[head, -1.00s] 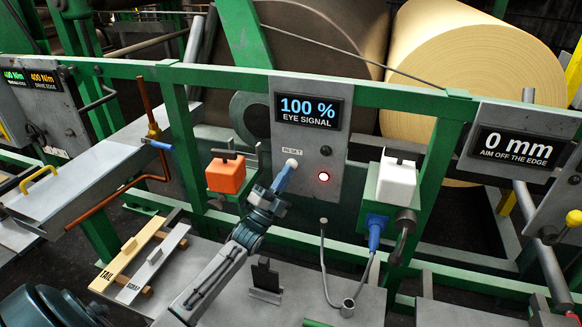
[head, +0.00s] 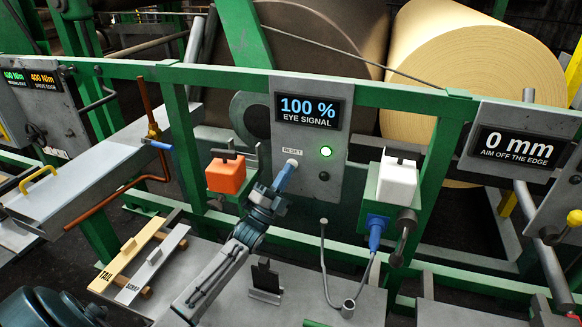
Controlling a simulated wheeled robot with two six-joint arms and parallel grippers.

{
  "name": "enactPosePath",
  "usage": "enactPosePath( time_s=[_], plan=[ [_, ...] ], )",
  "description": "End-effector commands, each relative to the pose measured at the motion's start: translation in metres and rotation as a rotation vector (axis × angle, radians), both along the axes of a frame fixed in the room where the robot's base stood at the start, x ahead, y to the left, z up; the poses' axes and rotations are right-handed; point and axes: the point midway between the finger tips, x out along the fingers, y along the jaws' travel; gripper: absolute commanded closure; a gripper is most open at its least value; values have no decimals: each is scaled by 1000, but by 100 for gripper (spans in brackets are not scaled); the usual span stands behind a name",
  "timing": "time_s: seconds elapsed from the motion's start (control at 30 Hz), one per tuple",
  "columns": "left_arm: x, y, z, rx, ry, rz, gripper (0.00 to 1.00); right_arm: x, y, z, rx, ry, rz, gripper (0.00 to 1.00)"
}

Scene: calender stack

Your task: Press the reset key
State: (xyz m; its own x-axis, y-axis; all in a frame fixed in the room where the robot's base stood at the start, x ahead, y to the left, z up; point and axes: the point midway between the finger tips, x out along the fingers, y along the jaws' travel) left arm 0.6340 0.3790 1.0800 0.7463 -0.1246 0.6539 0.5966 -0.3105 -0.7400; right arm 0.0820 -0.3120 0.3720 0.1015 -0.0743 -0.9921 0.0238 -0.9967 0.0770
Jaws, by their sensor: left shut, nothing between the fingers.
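The reset key (head: 292,163) is a small pale round button under the RESET label (head: 287,150) on the grey eye signal panel (head: 327,188). My left gripper (head: 287,174) is shut and empty, its blue fingertips at the key and partly covering it. I cannot tell whether they touch it. On the panel a green lamp (head: 326,152) is lit, and the lamp below it (head: 324,176) is dark. The display (head: 308,111) reads 100 % EYE SIGNAL. My right gripper is not in view.
An orange block (head: 225,176) stands left of the panel and a white block (head: 397,180) right of it, on green frame parts. A right display (head: 515,147) reads 0 mm. Boards marked TAIL (head: 130,259) and SCRAP (head: 150,265) lie lower left. A green rail (head: 390,96) runs above.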

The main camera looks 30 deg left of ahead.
Motion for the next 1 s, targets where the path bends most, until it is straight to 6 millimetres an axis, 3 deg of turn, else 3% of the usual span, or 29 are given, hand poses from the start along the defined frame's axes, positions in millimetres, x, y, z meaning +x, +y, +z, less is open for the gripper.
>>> enactPosePath(
  time_s=[1.0],
  plan=[
    [-16,-4,0,0,0,0,100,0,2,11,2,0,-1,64]
  ],
)
